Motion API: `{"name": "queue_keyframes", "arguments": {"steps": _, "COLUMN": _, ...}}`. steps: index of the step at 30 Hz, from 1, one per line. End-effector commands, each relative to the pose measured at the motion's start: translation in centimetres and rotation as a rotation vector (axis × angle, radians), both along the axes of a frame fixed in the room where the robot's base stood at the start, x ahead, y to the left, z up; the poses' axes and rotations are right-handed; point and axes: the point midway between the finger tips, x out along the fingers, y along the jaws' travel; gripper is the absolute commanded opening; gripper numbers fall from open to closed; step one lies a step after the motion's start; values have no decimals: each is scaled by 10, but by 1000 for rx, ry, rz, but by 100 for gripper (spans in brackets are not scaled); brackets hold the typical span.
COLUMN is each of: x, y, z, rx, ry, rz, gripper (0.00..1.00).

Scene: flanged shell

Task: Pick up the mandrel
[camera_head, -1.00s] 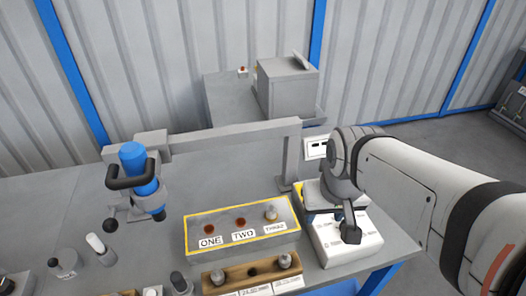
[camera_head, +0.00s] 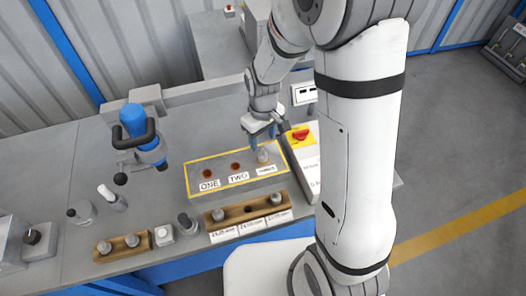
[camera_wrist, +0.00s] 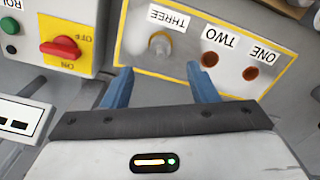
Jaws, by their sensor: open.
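A grey round-topped peg (camera_head: 263,156), perhaps the mandrel, stands upright at position THREE of the grey, yellow-edged block (camera_head: 196,182). In the wrist view the peg (camera_wrist: 160,45) shows beyond my fingertips, between their lines. My gripper (camera_head: 262,132) is open and empty, with blue fingers, just behind and above the peg. In the wrist view my gripper (camera_wrist: 160,88) has its two fingers apart, not touching the peg. Positions ONE and TWO are empty reddish holes. Similar pegs stand in a wooden rack (camera_head: 232,218) in front, so I cannot tell for certain which is the mandrel.
A control box with a red switch (camera_head: 300,134) stands close to the right of the block. A blue-and-black tool (camera_head: 138,125) stands at the left. Another wooden rack (camera_head: 104,251) and several small knobbed pieces sit at the front left. Bare table lies between them.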

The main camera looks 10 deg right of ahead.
Motion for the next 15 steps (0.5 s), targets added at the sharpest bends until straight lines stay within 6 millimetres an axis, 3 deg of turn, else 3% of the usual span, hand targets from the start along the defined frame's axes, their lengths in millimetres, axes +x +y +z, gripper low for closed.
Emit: {"name": "queue_keyframes", "arguments": {"steps": 15, "x": -1, "y": 1, "z": -58, "rx": -1, "ry": 5, "rz": 0, "gripper": 53}}
